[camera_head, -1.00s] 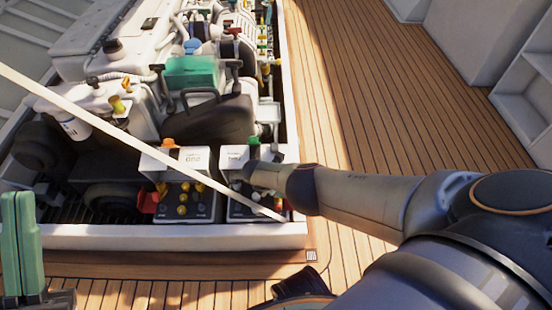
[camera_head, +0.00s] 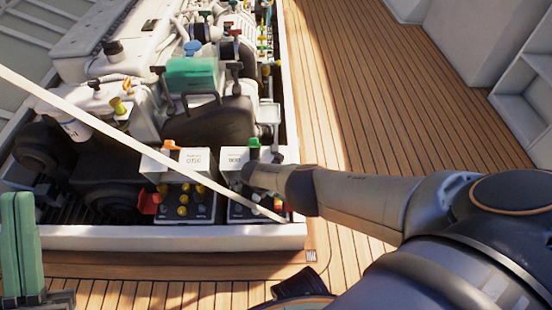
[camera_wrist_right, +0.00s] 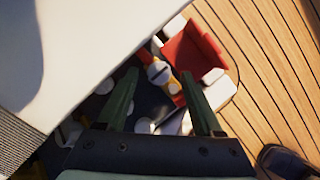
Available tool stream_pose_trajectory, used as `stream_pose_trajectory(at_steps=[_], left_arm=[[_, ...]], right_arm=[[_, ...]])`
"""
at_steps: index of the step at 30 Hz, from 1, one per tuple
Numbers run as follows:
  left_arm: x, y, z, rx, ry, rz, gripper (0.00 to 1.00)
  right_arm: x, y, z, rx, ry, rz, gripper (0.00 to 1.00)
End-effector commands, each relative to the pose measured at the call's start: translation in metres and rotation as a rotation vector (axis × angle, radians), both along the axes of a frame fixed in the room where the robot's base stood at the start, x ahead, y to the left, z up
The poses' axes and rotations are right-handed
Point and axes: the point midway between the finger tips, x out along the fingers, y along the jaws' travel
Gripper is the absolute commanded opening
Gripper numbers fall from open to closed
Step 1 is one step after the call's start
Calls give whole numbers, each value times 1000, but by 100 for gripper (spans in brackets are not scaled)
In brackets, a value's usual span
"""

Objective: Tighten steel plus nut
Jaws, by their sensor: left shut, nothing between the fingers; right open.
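In the right wrist view, a round, steel-coloured nut (camera_wrist_right: 158,72) with a slot or cross mark sits on an orange and yellow strip beside an open red cover (camera_wrist_right: 195,52). My right gripper (camera_wrist_right: 159,78) is open, its two dark green fingers apart on either side of the nut's place in the picture. I cannot tell whether they touch it. In the head view my right arm reaches over the right-hand battery (camera_head: 236,157); its fingers are hidden there. My left gripper (camera_head: 20,235) is shut and empty at the lower left.
A second battery (camera_head: 182,164) with an orange knob and a red cover (camera_head: 149,202) stands to the left. A white hatch rim (camera_head: 160,240) runs in front. A pale strut (camera_head: 110,112) crosses diagonally. The engine (camera_head: 140,50) lies behind. Wooden deck (camera_head: 370,100) is clear on the right.

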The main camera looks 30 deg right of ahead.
Motion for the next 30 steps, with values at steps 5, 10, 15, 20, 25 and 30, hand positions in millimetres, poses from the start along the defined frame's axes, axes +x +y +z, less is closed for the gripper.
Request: stream_pose_trajectory(at_steps=[5, 10, 15, 20, 25, 30], left_arm=[[-1, 3, 32, -20, -2, -7, 0], [-3, 7, 61, -41, -16, -18, 0], [-4, 9, 87, -43, -27, -19, 0], [-6, 9, 108, -18, -59, -1, 0], [-5, 13, 123, -13, -75, 33, 0], [-5, 14, 125, -8, -74, 41, 0]], right_arm=[[-2, 9, 29, 0, -1, 1, 68], [-4, 18, 52, 0, 0, 1, 68], [-7, 28, 76, 1, 1, 1, 68], [-9, 36, 94, 0, 2, 1, 68], [-10, 42, 106, 1, 2, -1, 68], [-11, 44, 109, 2, 2, -2, 68]])
